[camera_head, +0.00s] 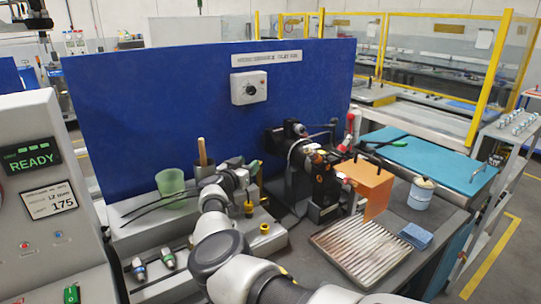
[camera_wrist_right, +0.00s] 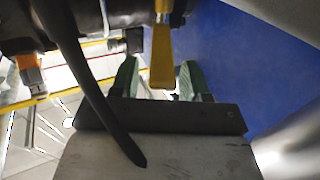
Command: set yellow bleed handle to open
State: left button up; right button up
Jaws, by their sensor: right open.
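The yellow handle (camera_wrist_right: 161,55) hangs down from a dark fitting at the top of the right wrist view. My right gripper (camera_wrist_right: 157,82) is open, with one green fingertip on each side of the handle's lower end in the picture. I see no clear contact, and the depth between them is hard to judge. In the head view my right gripper (camera_head: 253,169) is small and partly hidden by its own wrist, in front of the blue panel. A small yellow part (camera_head: 249,207) shows just below it; I cannot tell whether it is the same handle. My left gripper is out of view.
A dark cable (camera_wrist_right: 85,85) crosses the right wrist view. The blue panel (camera_head: 160,105) stands close behind. A green cup (camera_head: 171,186) is left of my wrist. A black valve assembly (camera_head: 325,180), an orange plate (camera_head: 368,186) and a ribbed tray (camera_head: 345,260) lie to the right.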

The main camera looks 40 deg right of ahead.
notch_tip(320, 180, up, 2)
jog(key=shift+s+r, duration=0.1)
jog(key=s+d+r, duration=0.5)
jog(key=s+r, duration=0.1)
jog(key=s, duration=0.4)
jog(key=shift+s+r+p, duration=0.2)
jog(key=shift+r+p, duration=0.05)
jog(key=shift+p, duration=0.05)
